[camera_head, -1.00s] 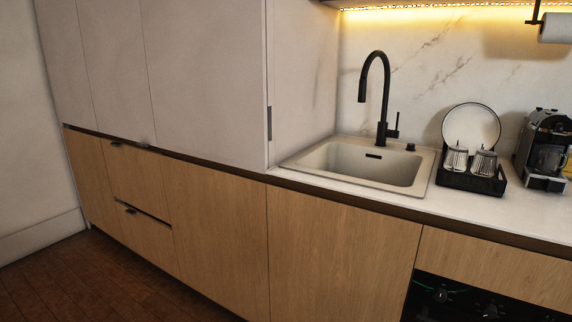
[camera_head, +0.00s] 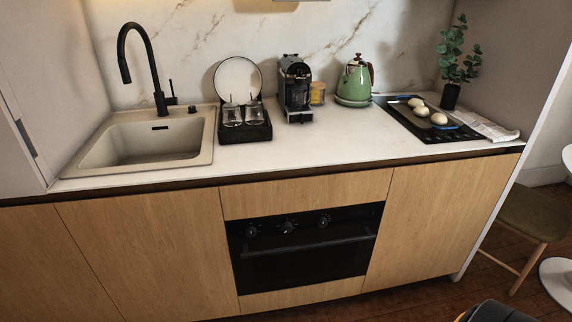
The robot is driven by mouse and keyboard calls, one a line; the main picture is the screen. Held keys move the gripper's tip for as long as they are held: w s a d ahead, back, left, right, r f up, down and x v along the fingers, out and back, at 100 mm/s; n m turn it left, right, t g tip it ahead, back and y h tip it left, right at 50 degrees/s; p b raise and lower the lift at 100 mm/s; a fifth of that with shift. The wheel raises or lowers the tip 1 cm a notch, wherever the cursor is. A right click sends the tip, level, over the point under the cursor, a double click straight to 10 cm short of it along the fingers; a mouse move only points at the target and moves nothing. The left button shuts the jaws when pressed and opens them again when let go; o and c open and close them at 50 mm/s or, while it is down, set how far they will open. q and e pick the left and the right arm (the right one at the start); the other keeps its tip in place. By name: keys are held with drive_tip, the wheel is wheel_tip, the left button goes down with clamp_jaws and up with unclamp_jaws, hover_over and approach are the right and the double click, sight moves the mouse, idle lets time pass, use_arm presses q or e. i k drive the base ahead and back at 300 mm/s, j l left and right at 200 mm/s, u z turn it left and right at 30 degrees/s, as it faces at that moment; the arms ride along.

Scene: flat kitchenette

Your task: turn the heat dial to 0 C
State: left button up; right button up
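A black built-in oven (camera_head: 305,252) sits in the wooden cabinet front below the counter. Its control strip carries three round black dials: a left dial (camera_head: 251,230), a middle dial (camera_head: 288,226) and a right dial (camera_head: 324,220). Their markings are too small to read, so I cannot tell which is the heat dial or where it points. A long bar handle runs across the oven door below them. Neither of my grippers shows in the head view.
The counter (camera_head: 330,135) holds a sink (camera_head: 205,150), a dish rack (camera_head: 243,133), a coffee machine (camera_head: 295,88), a green kettle (camera_head: 355,80) and a black tray (camera_head: 395,115) with buns. A chair (camera_head: 530,215) stands at the right. A dark object (camera_head: 495,312) shows at the bottom edge.

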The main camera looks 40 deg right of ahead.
sight(287, 227)
drive_tip(key=z, duration=1.3)
